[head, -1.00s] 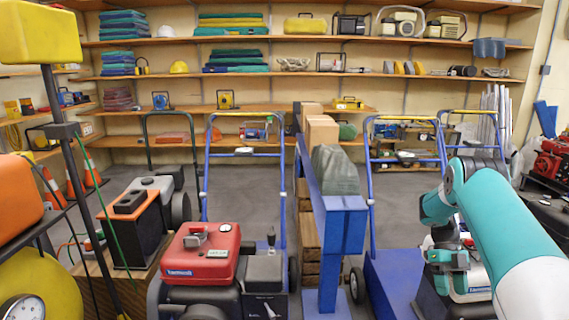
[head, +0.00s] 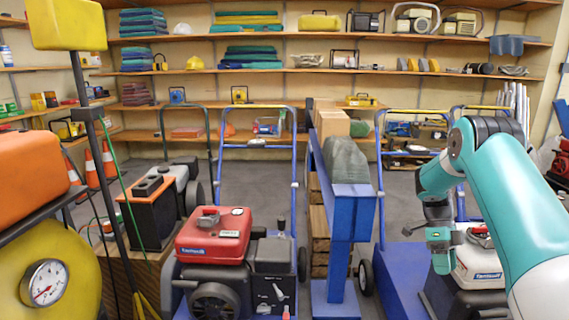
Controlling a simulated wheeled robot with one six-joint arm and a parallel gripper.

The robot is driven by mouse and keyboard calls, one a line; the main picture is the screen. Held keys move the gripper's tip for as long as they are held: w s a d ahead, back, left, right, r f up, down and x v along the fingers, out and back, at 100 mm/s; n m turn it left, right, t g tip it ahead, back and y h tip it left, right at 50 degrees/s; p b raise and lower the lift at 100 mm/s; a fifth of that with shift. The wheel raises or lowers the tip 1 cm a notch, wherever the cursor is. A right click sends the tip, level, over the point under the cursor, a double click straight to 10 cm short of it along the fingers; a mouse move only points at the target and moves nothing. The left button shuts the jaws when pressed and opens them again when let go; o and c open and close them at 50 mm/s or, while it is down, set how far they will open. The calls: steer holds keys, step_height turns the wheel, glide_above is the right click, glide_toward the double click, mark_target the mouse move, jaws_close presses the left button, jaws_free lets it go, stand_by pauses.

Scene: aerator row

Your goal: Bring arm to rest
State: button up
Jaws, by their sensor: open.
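My teal arm (head: 505,190) comes in from the right edge of the head view and bends down at its elbow. My gripper (head: 441,250) hangs at the end, open, with nothing seen between its jaws. It is in front of a white-topped engine unit (head: 478,262) at the lower right. The gap between gripper and engine cannot be judged from this view.
A red engine machine (head: 213,238) with a blue handle is at lower centre. A yellow tank with a gauge (head: 46,283) is at left. Grey floor (head: 255,180) is open behind.

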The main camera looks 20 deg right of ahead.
steer(key=a+r+n+t+h+b, duration=0.15)
steer(key=a+n+b, duration=0.35)
steer(key=a+n, duration=0.6)
steer(key=a+r+n+t+b, duration=0.3)
steer(key=a+n+b, duration=0.3)
steer(key=a+n, duration=0.55)
steer(key=s+a+n+t+y+b, duration=0.2)
steer(key=s+a+n+y+b, duration=0.3)
steer(key=s+a+n, duration=1.25)
step_height(320, 180, up, 35)
steer(key=s+a+m+p, duration=0.1)
steer(key=s+m+p, duration=0.1)
steer(key=p, duration=3.3)
steer(key=shift+s+r+h, duration=0.2)
steer(key=shift+h, duration=0.25)
steer(key=shift+a, duration=0.1)
